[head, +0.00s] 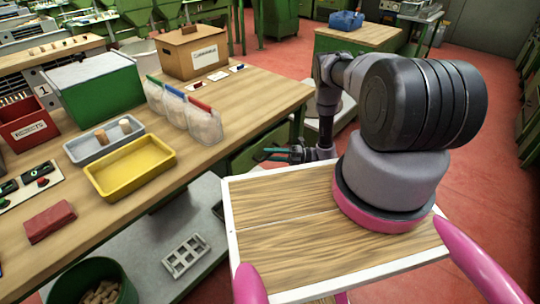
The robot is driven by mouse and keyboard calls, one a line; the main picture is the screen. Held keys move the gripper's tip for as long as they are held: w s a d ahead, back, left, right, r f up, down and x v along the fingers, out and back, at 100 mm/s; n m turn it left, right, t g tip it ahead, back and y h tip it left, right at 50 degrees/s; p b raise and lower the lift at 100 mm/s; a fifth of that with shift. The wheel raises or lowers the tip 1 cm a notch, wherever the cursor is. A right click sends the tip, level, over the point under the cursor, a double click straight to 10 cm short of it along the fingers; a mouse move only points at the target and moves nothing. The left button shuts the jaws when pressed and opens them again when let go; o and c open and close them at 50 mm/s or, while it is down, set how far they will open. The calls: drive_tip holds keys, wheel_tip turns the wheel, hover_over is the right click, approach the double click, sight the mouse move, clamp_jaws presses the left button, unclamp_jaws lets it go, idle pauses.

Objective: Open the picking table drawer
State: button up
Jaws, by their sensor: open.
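The picking table (245,90) is the long wooden-topped table at the left. Below its right edge shows a green front (247,158), which may be the drawer; no handle can be made out. It seems flush under the top, but I cannot tell for sure. My gripper (270,153), dark with teal fingers, is small in view beside this green front, below table-top height. It is open and seems empty. I cannot tell whether the fingers touch anything. My arm and tray hide part of the area to the right.
On the table stand a yellow tray (131,171), a grey tray with corks (80,151), clear bags (203,122), a cardboard box (176,58) and a red block (64,226). A grey lower shelf (140,270) lies below. Red floor is free at the right.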

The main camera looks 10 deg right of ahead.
drive_tip(key=shift+a, duration=0.1)
clamp_jaws()
idle(1.4)
